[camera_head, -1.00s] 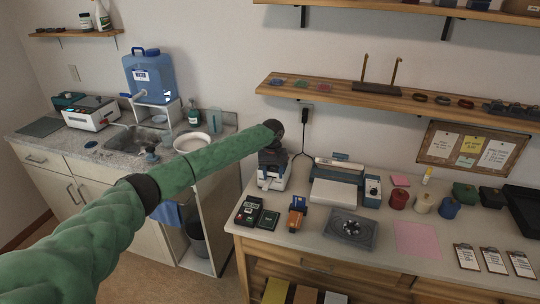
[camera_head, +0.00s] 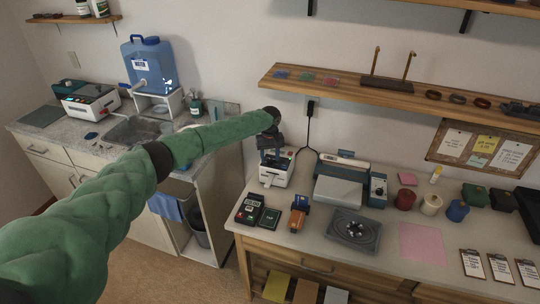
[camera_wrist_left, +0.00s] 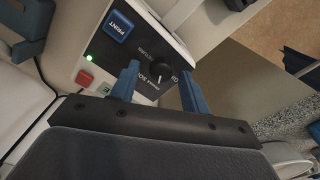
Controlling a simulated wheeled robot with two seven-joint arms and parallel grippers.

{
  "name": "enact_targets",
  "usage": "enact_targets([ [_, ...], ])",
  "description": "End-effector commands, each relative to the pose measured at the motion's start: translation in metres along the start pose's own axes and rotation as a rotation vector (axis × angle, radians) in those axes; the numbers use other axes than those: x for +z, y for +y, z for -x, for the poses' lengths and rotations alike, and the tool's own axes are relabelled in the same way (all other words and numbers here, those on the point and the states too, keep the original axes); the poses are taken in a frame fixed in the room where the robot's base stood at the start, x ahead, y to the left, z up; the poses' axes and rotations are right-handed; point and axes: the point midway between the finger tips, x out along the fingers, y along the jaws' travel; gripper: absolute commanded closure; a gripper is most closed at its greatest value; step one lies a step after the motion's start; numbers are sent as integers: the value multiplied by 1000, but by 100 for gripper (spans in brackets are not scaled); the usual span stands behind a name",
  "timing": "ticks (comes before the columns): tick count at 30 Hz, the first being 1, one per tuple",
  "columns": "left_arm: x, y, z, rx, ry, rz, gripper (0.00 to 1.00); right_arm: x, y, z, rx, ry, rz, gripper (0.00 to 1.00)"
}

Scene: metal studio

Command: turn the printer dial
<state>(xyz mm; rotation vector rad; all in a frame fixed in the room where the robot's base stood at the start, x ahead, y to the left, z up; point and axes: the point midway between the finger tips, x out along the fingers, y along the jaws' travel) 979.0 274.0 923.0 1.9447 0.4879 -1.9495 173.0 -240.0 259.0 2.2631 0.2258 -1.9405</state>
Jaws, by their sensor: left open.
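The printer (camera_head: 277,173) is a small white machine at the left end of the wooden workbench. In the left wrist view its dark panel carries a round black dial (camera_wrist_left: 161,72) with a white mark, a blue PRINT button (camera_wrist_left: 118,26) and a lit green light (camera_wrist_left: 88,58). My left gripper (camera_head: 271,152) is over the printer. In the wrist view its two blue fingers (camera_wrist_left: 160,80) stand apart, one on each side of the dial as seen from the camera. I cannot tell whether they touch it. My right gripper is not in view.
A larger grey-white machine (camera_head: 339,188) stands right of the printer. Handheld devices (camera_head: 249,208) and an orange tool (camera_head: 299,216) lie in front. A wooden shelf (camera_head: 390,93) runs above the bench. A black cable (camera_head: 310,135) hangs behind the printer.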

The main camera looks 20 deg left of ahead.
Motion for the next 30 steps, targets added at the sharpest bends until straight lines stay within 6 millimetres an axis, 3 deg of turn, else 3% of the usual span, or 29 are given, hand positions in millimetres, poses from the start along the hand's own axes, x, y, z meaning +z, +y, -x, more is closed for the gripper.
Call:
enact_targets([
  [11,0,0,-6,-1,0,-1,54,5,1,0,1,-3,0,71],
  [18,0,0,-5,-1,0,-1,99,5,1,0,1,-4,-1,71],
  [30,0,0,-6,1,1,-73,99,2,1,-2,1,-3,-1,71],
])
